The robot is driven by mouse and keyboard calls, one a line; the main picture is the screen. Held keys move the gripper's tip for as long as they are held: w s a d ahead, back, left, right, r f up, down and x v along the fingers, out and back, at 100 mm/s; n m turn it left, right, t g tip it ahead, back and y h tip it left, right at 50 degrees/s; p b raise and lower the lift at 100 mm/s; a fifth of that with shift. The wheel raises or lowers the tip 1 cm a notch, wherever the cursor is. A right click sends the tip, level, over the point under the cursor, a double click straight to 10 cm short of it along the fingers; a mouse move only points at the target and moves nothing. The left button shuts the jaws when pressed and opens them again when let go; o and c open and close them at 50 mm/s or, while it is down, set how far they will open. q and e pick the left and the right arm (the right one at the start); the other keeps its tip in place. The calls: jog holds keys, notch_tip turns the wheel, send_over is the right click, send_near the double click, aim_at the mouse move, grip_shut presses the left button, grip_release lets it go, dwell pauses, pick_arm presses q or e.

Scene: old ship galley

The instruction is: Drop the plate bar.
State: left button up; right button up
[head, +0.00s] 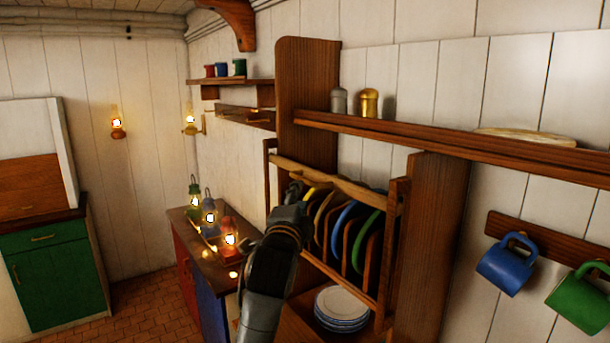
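The plate rack (397,225) is a wooden frame on the right wall. Several plates stand on edge in it, among them a yellow, a blue (343,226) and a green one (368,238). The plate bar (335,180) is a pale wooden bar running across the rack's upper front, in front of the plates' tops. My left gripper (295,188) is at the rack's front left, just below the bar's left part. Its fingers are small and dark here, so I cannot tell whether they are open or touch the bar. My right gripper is out of view.
A stack of white plates (341,308) lies below the rack. Lit lanterns (210,217) stand on the counter (222,240) to the left. A blue mug (507,265) and a green mug (582,298) hang at right. A shelf (440,140) with two shakers runs above.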

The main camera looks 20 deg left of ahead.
aim_at(305, 182)
pick_arm(q)
jog(key=w+p, duration=0.1)
jog(key=w, duration=0.2)
jog(key=w+p, duration=0.1)
jog(key=w, duration=0.1)
jog(key=w+a+r+p, duration=0.1)
jog(key=w, duration=0.2)
jog(key=shift+w+r, duration=0.1)
jog(key=shift+w, duration=0.2)
grip_shut()
